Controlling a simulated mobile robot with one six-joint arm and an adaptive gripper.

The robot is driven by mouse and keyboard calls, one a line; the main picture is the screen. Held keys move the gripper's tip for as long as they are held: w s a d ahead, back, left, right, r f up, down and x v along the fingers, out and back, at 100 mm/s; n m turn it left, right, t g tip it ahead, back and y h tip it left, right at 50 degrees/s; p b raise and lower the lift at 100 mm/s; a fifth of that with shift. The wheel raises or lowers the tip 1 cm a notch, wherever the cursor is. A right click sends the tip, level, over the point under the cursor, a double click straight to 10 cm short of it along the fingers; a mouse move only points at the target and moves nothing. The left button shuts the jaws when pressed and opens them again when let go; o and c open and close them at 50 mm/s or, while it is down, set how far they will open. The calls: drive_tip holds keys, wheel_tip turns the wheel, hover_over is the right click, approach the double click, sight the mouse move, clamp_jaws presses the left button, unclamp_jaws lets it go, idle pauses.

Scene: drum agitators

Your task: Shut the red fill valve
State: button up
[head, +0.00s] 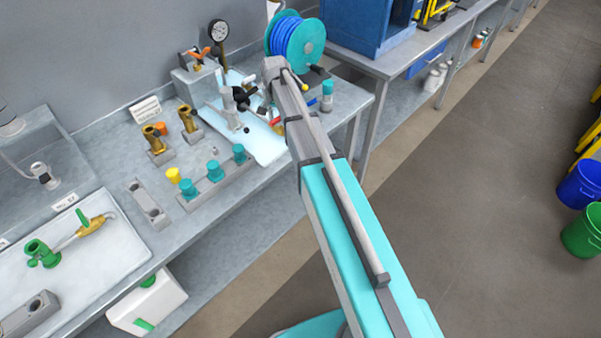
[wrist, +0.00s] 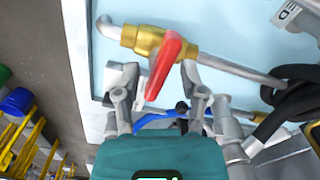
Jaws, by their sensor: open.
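The red fill valve's lever (wrist: 166,66) shows in the wrist view, on a brass valve body (wrist: 141,40) joined to grey pipe at both sides. The lever slants down and left from the body, at a steep angle across the pipe line in the picture. My gripper (wrist: 156,84) is open, one finger on each side of the lever's lower part. I cannot tell whether either finger touches it. In the head view a small red part (head: 275,121) beside my arm looks like this lever. My arm partly hides that area.
A blue lever (wrist: 160,115) and a black hose (wrist: 295,98) lie near the fingers. On the bench are a blue hose reel (head: 290,38), a gauge (head: 218,31) and brass fittings (head: 188,120). The floor (head: 470,180) right of the bench is mostly clear.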

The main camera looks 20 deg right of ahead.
drive_tip(key=n, duration=0.6)
drive_tip(key=shift+n, duration=0.4)
drive_tip(key=n, duration=0.7)
wheel_tip(320, 180, up, 14)
drive_tip(key=p, duration=1.4)
drive_tip(key=s+f+m+b, duration=0.3)
drive_tip(key=s+f+b, duration=0.4)
drive_tip(key=s, duration=0.6)
drive_tip(key=s+f+m+b, duration=0.3)
drive_tip(key=s+f+b, duration=0.4)
drive_tip(key=s, duration=0.6)
drive_tip(key=shift+d, duration=0.25)
wheel_tip(320, 180, up, 14)
drive_tip(key=m+p, duration=0.4)
drive_tip(key=p, duration=1)
hover_over(278, 117)
drive_tip(key=shift+w, duration=0.1)
